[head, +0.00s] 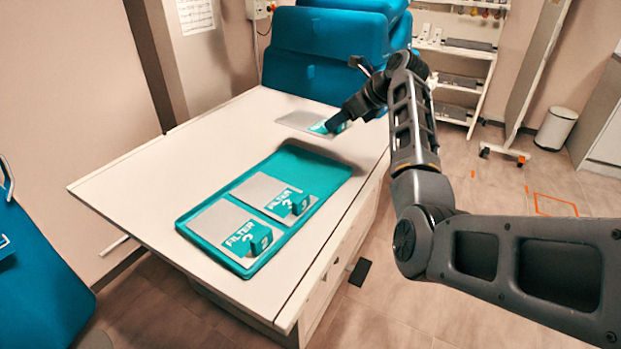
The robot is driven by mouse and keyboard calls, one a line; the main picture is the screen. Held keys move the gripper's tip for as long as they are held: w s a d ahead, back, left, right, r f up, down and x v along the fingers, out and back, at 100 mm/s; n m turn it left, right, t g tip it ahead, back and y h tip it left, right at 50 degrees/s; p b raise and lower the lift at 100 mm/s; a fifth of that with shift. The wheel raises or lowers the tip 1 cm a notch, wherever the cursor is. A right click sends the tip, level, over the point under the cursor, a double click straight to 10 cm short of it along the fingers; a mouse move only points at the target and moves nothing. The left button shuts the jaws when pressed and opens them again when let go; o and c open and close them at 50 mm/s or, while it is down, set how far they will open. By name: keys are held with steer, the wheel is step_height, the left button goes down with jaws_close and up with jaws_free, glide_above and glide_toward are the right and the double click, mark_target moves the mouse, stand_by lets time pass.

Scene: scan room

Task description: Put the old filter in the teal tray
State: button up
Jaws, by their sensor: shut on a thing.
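The teal tray (333,171) lies on the white table. The tray's far right end is bare. A third flat grey plate with a teal label, seemingly another filter (298,122), is beyond the tray at the table's back right. My gripper (335,124) is shut on this third filter at its label end. The fingers hide part of the label, and I cannot tell whether the plate touches the table.
The white table (135,180) has free room left of the tray. A blue padded chair (325,45) stands behind it. A shelf unit (460,55) and a white bin (556,129) stand at the back right.

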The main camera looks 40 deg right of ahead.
steer(key=s+a+f, duration=0.1)
steer(key=a, duration=0.1)
steer(key=s+a+f+p, duration=0.1)
steer(key=s+a+f, duration=0.1)
steer(key=a, duration=0.1)
steer(key=s+a+f, duration=0.2)
steer(key=a, duration=0.1)
steer(key=shift+f+p, duration=0.2)
steer(key=shift+p, duration=0.1)
steer(key=shift+s+f, duration=0.1)
steer(key=shift+f, duration=1.95)
steer(key=o, duration=1.1)
steer(key=shift+o, duration=0.2)
steer(key=v, duration=1.2)
